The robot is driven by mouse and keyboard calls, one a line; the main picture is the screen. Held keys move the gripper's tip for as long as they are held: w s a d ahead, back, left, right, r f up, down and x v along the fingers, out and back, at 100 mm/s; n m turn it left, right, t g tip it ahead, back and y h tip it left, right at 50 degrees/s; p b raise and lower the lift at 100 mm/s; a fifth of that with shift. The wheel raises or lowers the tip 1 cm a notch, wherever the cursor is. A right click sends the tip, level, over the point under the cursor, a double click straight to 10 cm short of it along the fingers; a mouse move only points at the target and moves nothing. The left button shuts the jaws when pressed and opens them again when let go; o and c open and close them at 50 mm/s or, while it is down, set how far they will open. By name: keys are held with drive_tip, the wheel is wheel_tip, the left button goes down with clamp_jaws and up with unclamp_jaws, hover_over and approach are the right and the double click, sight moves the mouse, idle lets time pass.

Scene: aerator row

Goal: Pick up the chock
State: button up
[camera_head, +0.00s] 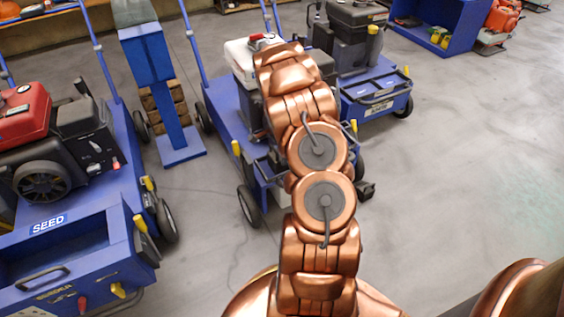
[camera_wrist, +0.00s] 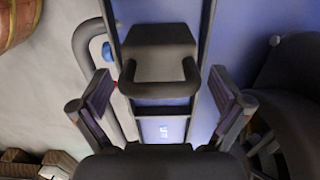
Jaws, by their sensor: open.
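A dark grey block with a loop handle, which looks like the chock (camera_wrist: 160,62), sits against a blue surface between two grey rails in the wrist view. My gripper (camera_wrist: 160,98) is open, with one finger to the left and one to the right of the block's handle and gaps on both sides. Whether the block touches the gripper's palm I cannot tell. In the head view my copper arm reaches toward the middle blue machine (camera_head: 228,108), and it hides the gripper and the chock.
A blue machine marked SEED (camera_head: 60,250) with a red engine stands at the left. A blue post stand (camera_head: 170,110) with stacked wooden blocks is behind. Another blue cart (camera_head: 372,97) and a blue bin (camera_head: 462,30) are further back. The floor at the right is clear.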

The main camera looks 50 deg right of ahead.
drive_tip(key=shift+f, duration=0.8)
drive_tip(key=c, duration=1.7)
drive_tip(key=shift+r, duration=0.15)
drive_tip(key=shift+c, duration=0.2)
